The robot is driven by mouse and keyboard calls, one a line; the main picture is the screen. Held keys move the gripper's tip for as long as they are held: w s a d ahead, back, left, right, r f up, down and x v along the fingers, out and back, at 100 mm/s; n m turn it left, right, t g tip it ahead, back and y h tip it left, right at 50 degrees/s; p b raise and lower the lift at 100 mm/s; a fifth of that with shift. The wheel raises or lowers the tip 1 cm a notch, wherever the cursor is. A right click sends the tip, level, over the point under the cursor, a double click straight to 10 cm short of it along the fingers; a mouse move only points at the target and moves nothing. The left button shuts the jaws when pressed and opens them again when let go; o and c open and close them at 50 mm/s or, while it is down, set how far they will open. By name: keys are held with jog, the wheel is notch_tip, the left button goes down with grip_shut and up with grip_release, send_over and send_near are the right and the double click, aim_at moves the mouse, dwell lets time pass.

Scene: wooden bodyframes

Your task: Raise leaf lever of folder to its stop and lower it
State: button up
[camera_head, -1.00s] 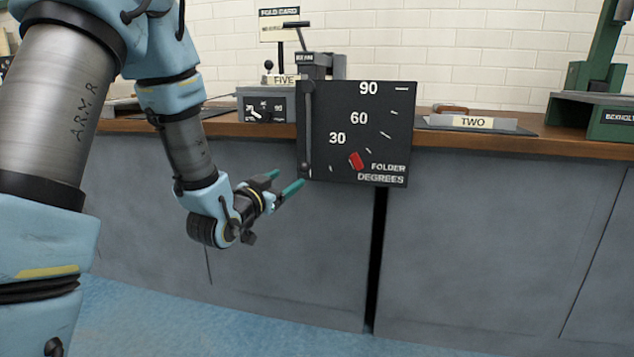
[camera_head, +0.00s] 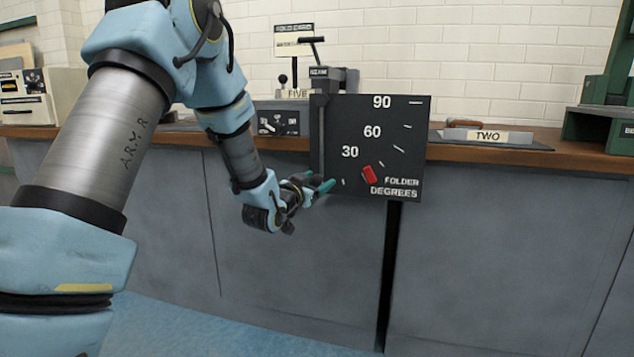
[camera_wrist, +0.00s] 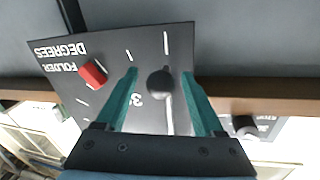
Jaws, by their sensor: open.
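The folder (camera_head: 318,72) stands on the counter, with its black degree panel (camera_head: 405,130) hanging in front. The panel reads 30, 60 and 90, and its red pointer (camera_head: 368,174) sits below the 30. The leaf lever (camera_head: 320,135) is a grey bar hanging down along the panel's left edge. In the wrist view its dark round knob (camera_wrist: 160,83) lies between the two green fingers of my gripper (camera_wrist: 160,74), with a gap on either side. In the head view my gripper (camera_head: 325,185) is at the panel's lower left, and the lever's lower end is hidden there.
The wooden counter edge (camera_head: 490,146) runs behind the panel, with grey cabinet fronts (camera_head: 300,275) below. A tray marked TWO (camera_head: 487,136) lies to the right. A green machine (camera_head: 600,125) stands at the far right. The blue floor in front is clear.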

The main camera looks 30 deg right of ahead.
grip_shut()
dwell(0.4)
dwell(0.9)
